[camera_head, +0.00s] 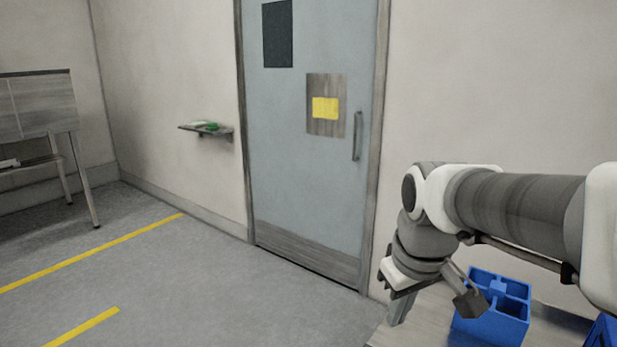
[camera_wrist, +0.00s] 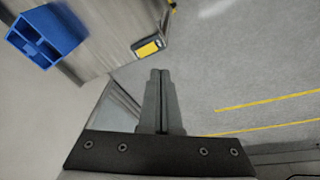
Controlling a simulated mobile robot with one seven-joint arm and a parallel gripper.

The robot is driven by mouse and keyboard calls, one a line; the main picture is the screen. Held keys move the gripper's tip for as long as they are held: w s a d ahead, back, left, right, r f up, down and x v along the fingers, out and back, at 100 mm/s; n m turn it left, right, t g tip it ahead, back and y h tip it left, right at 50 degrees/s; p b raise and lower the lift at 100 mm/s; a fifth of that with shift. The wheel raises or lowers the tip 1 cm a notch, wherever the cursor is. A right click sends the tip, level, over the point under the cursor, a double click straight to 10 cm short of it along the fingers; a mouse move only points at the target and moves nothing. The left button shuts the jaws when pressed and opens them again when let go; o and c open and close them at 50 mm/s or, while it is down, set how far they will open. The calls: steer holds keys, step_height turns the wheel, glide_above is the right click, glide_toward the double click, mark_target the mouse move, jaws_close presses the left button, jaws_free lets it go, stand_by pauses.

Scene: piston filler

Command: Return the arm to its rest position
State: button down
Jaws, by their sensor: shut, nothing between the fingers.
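My arm reaches in from the right edge of the head view, bent downward at the wrist. My gripper (camera_head: 398,312) points down beside the left end of a work surface, in front of the wall near the door. In the wrist view my gripper (camera_wrist: 160,75) shows its two fingers together, with nothing between them. The fingertips appear clear of any object.
A blue divided bin (camera_head: 492,308) stands on the work surface (camera_head: 425,325), close right of my gripper; the wrist view shows it too (camera_wrist: 45,35). A yellow-faced device (camera_wrist: 148,48) lies near the surface's edge. A grey door (camera_head: 315,180) stands behind. Floor at left is open.

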steer(key=s+r+m+t+p, duration=0.2)
steer(key=s+r+m, duration=0.1)
steer(key=s, duration=0.7)
steer(key=shift+s+d+m+t+p, duration=0.2)
steer(key=shift+d+m+t+p, duration=0.15)
steer(key=shift+m, duration=0.25)
